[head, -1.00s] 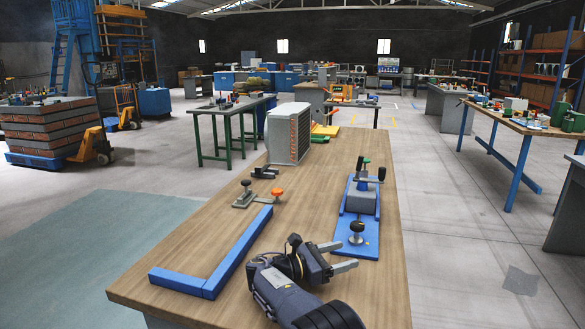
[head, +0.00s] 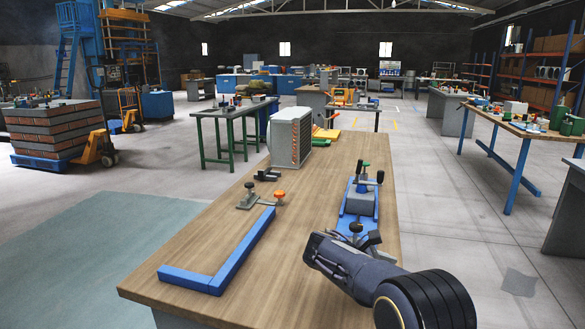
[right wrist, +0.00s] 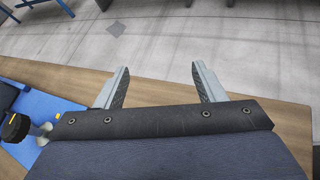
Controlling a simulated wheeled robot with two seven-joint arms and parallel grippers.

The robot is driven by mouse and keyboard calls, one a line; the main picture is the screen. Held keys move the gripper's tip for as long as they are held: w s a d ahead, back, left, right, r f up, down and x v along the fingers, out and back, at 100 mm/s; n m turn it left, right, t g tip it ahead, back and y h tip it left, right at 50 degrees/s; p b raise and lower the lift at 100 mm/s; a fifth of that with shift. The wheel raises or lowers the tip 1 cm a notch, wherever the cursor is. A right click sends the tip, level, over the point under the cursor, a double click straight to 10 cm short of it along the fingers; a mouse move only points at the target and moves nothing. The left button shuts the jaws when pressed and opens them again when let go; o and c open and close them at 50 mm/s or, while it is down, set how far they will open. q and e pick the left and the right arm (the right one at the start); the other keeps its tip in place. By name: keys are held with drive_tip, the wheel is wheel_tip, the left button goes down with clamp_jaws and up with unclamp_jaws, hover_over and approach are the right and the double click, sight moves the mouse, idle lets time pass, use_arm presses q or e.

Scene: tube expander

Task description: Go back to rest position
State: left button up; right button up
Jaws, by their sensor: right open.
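My right arm comes in from the lower right in the head view. My right gripper (right wrist: 161,86) is open and empty in the right wrist view, its two fingers apart over the table's edge with the floor beyond. In the head view its fingers are hidden behind my own arm. A blue tool fixture (head: 361,200) with a grey block and dark knobs lies on the wooden table just beyond the arm. Part of the blue fixture (right wrist: 50,103) and a black knob (right wrist: 14,127) show at the left in the right wrist view. My left gripper is not in view.
The wooden table (head: 300,220) holds a blue L-shaped bar (head: 238,250), a grey clamp with an orange knob (head: 262,198) and a white finned unit (head: 290,138). The table's middle is clear. Open floor lies to its right.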

drive_tip(key=s+d+r+m+y+p, duration=0.1)
drive_tip(key=s+d+m+y, duration=0.15)
drive_tip(key=s, duration=0.35)
drive_tip(key=s+d+r+m+g+y+p, duration=0.1)
drive_tip(key=s+d+m+y, duration=0.15)
drive_tip(key=s, duration=0.25)
drive_tip(key=s+d+r+m+y+p, duration=0.1)
drive_tip(key=s+d+m+y, duration=0.1)
drive_tip(key=s+m+y, duration=0.3)
drive_tip(key=s+a+r+m+t+y+p, duration=0.1)
drive_tip(key=s+a+m+t+y+p, duration=0.1)
drive_tip(key=s, duration=0.8)
drive_tip(key=s+a+r+m+t+y+p, duration=0.1)
drive_tip(key=s+a+m+t+y+p, duration=0.1)
drive_tip(key=s+a+m+y, duration=0.2)
drive_tip(key=s+a+m, duration=0.3)
drive_tip(key=s+a, duration=0.1)
drive_tip(key=s, duration=0.3)
drive_tip(key=shift+s+a+r, duration=0.25)
drive_tip(key=shift+s+a, duration=0.05)
